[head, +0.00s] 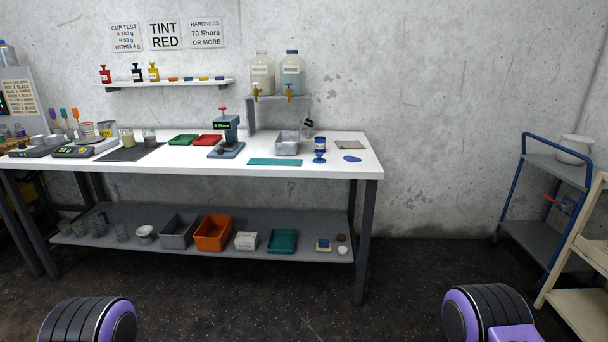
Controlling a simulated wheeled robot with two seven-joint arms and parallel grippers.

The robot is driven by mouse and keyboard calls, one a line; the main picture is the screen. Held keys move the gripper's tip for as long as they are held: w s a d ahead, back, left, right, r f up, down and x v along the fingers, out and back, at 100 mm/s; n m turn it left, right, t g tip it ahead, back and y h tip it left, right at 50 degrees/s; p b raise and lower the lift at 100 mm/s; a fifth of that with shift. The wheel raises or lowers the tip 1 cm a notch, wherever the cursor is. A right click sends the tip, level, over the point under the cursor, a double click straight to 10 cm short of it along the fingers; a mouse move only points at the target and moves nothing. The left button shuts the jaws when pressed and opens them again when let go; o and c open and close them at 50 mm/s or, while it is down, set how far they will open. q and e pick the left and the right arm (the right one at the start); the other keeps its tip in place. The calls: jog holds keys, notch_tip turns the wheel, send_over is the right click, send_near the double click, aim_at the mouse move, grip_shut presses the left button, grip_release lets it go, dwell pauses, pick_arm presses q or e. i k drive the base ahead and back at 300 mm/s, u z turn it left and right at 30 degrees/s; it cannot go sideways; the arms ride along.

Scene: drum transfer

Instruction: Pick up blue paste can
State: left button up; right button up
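A small blue can with a white label (320,144) stands near the right end of the white workbench (222,166), and I take it to be the blue paste can. A small dark blue piece (319,159) shows just below it; I cannot tell if it is part of the can. A flat blue patch (352,158) lies to its right. Neither of my grippers is in view. Only purple and black parts of my own body show at the bottom left and bottom right, well short of the bench.
A grey metal tub (287,144) stands just left of the can, and a teal mat (275,162) lies in front. A grey stand (279,99) holds two jugs behind. The lower shelf (200,248) carries bins. A blue-framed cart (540,165) stands right. Floor before the bench looks clear.

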aim_at(320, 142)
jog(key=z, duration=0.1)
jog(key=i, duration=0.7)
jog(key=z, duration=0.95)
jog(key=i, duration=1.1)
jog(key=u, duration=0.2)
